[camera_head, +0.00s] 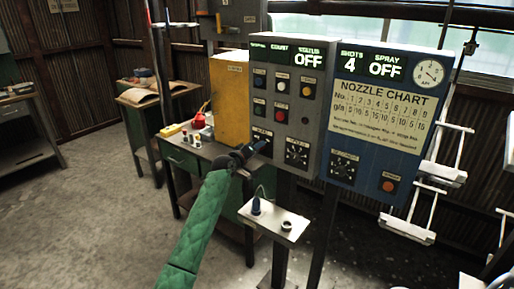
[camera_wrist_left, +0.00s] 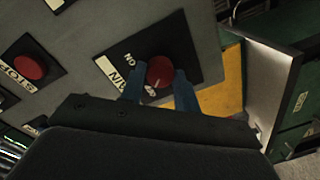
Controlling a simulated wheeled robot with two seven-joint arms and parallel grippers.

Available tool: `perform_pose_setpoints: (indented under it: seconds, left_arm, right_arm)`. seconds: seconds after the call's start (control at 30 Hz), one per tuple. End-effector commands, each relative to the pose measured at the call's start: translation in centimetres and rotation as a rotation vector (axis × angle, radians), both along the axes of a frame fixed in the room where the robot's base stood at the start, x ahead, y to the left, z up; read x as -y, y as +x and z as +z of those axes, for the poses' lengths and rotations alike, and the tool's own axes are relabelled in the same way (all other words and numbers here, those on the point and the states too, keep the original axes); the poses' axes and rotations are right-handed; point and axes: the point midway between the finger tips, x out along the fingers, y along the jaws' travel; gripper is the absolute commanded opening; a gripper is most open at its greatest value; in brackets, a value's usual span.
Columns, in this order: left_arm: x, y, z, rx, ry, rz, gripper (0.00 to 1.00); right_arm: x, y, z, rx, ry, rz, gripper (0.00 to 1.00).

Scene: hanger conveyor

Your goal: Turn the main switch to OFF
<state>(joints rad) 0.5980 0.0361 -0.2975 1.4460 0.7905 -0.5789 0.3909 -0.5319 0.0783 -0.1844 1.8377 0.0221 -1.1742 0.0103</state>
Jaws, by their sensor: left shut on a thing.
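The main switch is a red round knob (camera_wrist_left: 160,70) on a black plate in the left wrist view, with "ON" and part of "MAIN" lettered beside it. My left gripper (camera_wrist_left: 158,90) has its two blue fingertips on either side of the knob and is shut on it. In the head view, my left gripper (camera_head: 262,148) is at the lower left of the grey control panel (camera_head: 285,90) and hides the knob there. The knob's exact pointing is hard to read. The grey panel's status display reads OFF. My right gripper is not in view.
A red STOP button (camera_wrist_left: 28,68) sits near the switch. A blue panel (camera_head: 385,120) with a nozzle chart stands right of the grey one, a yellow box (camera_head: 229,98) left. A small metal shelf (camera_head: 274,224) is below. White hangers (camera_head: 436,190) hang at right.

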Motion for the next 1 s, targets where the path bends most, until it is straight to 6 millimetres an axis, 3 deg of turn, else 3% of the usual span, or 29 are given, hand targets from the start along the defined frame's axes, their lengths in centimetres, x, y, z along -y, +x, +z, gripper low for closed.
perform_pose_setpoints:
  seconds: [0.33, 0.73, 0.77, 0.87, 1.0]
  left_arm:
    - [-0.1, 0.0, 0.0, -0.050, -0.070, 0.001, 0.09]
    - [-0.1, 0.1, 0.0, -0.053, -0.074, 0.001, 0.09]
    - [-0.1, 0.1, 0.0, -0.053, -0.074, 0.001, 0.33]
    - [-0.1, 0.0, 0.0, -0.053, -0.074, 0.001, 0.53]
    - [-0.1, 0.0, 0.0, -0.053, -0.073, 0.001, 0.53]
  right_arm:
    - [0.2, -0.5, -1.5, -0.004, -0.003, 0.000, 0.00]
    - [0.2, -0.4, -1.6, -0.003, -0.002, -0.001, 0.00]
    - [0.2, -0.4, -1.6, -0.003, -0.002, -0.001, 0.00]
    - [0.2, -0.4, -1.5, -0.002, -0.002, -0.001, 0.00]
    - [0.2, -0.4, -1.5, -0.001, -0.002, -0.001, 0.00]
